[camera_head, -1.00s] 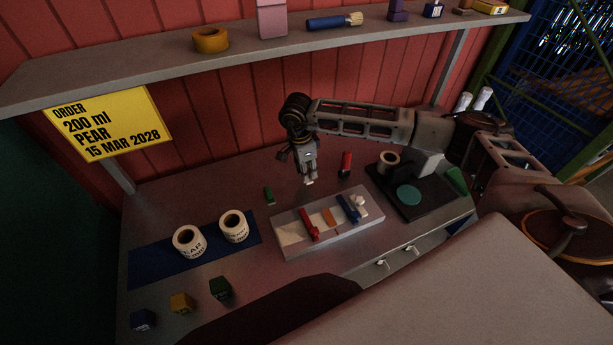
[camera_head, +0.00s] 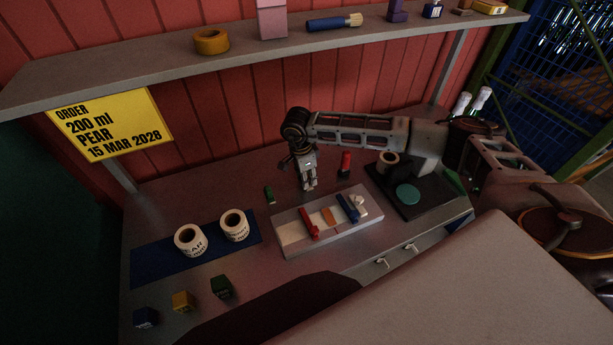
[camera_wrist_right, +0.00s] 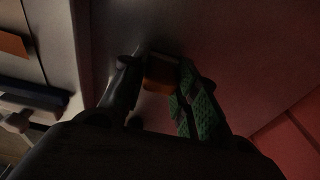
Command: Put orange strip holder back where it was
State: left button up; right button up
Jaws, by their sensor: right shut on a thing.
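My right gripper (camera_head: 308,187) is above the bench, behind the white tray (camera_head: 290,242). In the right wrist view its fingers (camera_wrist_right: 157,88) are shut on a small orange-brown block (camera_wrist_right: 161,70), which looks like the orange strip holder; its lower part is dark and partly hidden. In the head view the fingers hide most of it. A green holder (camera_head: 269,194) stands to the left of the gripper, and a red holder (camera_head: 346,164) stands to the right. Whether the held block touches the bench cannot be told. My left gripper is not in view.
The tray holds a red piece (camera_head: 309,224), an orange piece (camera_head: 328,216) and a blue piece (camera_head: 347,208). A black base (camera_head: 425,205) with a teal disc lies right. Label rolls (camera_head: 189,240) stand on a blue mat (camera_head: 152,262). A shelf (camera_head: 270,55) runs above.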

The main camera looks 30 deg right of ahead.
jog(key=shift+f, duration=0.15)
jog(key=o, duration=1)
jog(key=shift+r, duration=0.6)
notch_tip(320, 180, up, 11)
jog(key=a+b, duration=0.1)
jog(key=b, duration=0.1)
jog(key=shift+a+b, duration=0.25)
jog(key=shift+b, duration=0.1)
